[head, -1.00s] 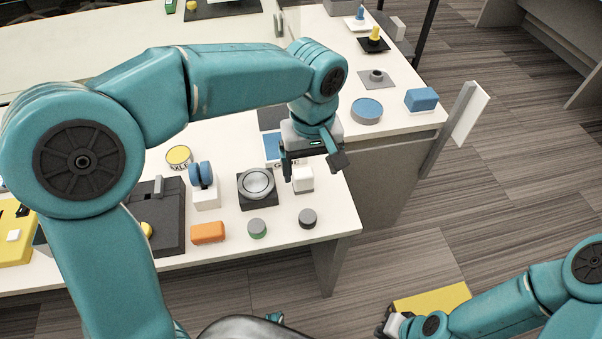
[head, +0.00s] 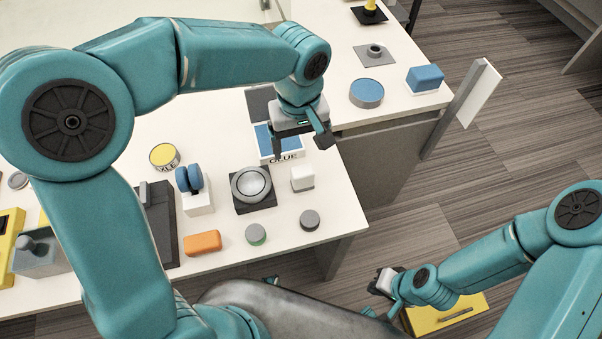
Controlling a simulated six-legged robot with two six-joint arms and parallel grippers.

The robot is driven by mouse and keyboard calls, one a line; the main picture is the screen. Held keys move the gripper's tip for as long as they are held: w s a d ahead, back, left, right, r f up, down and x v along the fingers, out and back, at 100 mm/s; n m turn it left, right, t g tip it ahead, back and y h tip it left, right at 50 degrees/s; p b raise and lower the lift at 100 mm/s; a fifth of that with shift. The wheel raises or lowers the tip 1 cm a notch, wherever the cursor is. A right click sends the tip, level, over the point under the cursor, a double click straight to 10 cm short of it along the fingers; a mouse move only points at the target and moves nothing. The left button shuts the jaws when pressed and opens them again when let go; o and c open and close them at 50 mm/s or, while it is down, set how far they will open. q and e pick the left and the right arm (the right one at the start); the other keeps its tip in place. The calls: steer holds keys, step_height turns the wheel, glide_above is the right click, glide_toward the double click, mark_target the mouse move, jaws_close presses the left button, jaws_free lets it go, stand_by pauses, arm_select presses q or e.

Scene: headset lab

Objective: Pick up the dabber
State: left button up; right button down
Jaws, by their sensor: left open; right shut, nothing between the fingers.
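No object is labelled as the dabber. A small white block with a grey top (head: 302,179) stands by the table's front right edge, beside a blue pad marked GLUE (head: 283,156); I cannot tell if it is the dabber. My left gripper (head: 301,146) is open and empty above the right part of the GLUE pad, just behind the white block. One finger hides part of the pad. My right gripper (head: 386,281) is shut and empty, low at the right, away from the table.
A round silver dish on a black base (head: 251,186), a blue-topped white stand (head: 197,198), an orange block (head: 203,243) and two round knobs, green-grey (head: 256,235) and dark (head: 310,220), stand nearby. A yellow box (head: 450,314) is below my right arm.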

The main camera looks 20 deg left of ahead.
mark_target(302, 170)
arm_select(q)
step_height(302, 170, down, 7)
steer(key=shift+s+d+r+b, duration=0.15)
steer(key=shift+b, duration=0.15)
steer(key=f, duration=0.4)
steer(key=shift+s+d+f, duration=0.2)
steer(key=shift+d+f, duration=0.1)
steer(key=shift+f, duration=0.05)
steer(key=shift+w+f, duration=0.1)
steer(key=shift+f, duration=0.1)
steer(key=c, duration=1)
